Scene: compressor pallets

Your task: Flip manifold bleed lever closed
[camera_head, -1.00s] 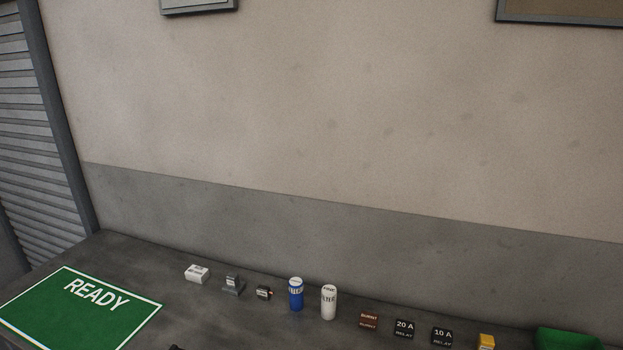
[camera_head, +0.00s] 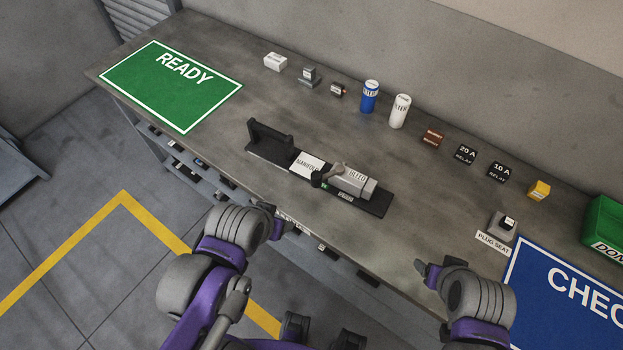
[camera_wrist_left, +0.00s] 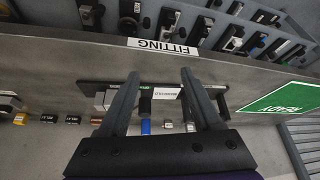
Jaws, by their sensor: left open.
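The manifold (camera_head: 378,206) is a long dark plate on the bench, with an upright handle at its left end and a white label. A grey block marked BLEED (camera_head: 356,181) sits on its right half. The bleed lever (camera_head: 328,174) lies at the block's left end, its dark tip toward the front. My left gripper (camera_head: 283,222) is in front of the bench edge, apart from the manifold and mostly hidden by its arm. In the left wrist view the open, empty left gripper (camera_wrist_left: 160,76) faces the manifold. My right gripper (camera_head: 428,270) is near the front edge, its jaws unclear.
A green READY mat (camera_head: 150,105) lies at the left and a blue mat (camera_head: 535,300) at the right. Canisters (camera_head: 400,111), relays (camera_head: 465,154) and a plug seat (camera_head: 502,225) stand along the back and right. A green bin (camera_head: 605,225) is far right. A fittings shelf (camera_wrist_left: 220,25) is below.

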